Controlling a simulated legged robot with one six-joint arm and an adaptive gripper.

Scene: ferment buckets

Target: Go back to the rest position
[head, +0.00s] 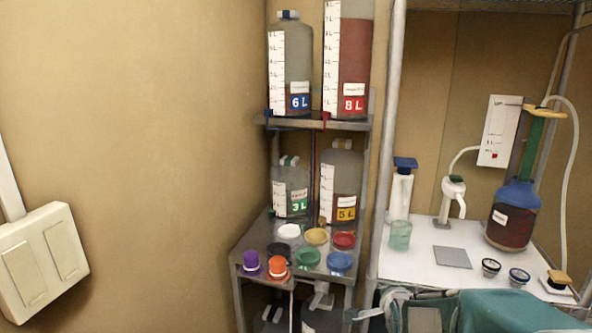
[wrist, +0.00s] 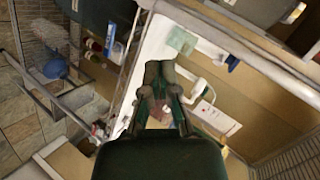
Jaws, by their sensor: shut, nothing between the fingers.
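My gripper (wrist: 160,72) shows in the wrist view with its two dark fingers together and nothing between them. It is over the white worktop, near a pale green glass beaker (wrist: 181,40), with a clear gap in the picture between them. In the head view, teal and grey parts of my arm cross the bottom right corner, in front of the worktop's near edge. The fingertips cannot be made out clearly there.
A rack (head: 250,243) holds bottles marked 6 L (head: 291,65), 8 L (head: 352,60), 3 L (head: 291,180) and 5 L (head: 343,180), with coloured lids below. The worktop (head: 405,266) carries the beaker (head: 400,236), a grey pad (head: 453,257), small jars and a blue-topped vessel (head: 513,215). A post (head: 385,150) stands between.

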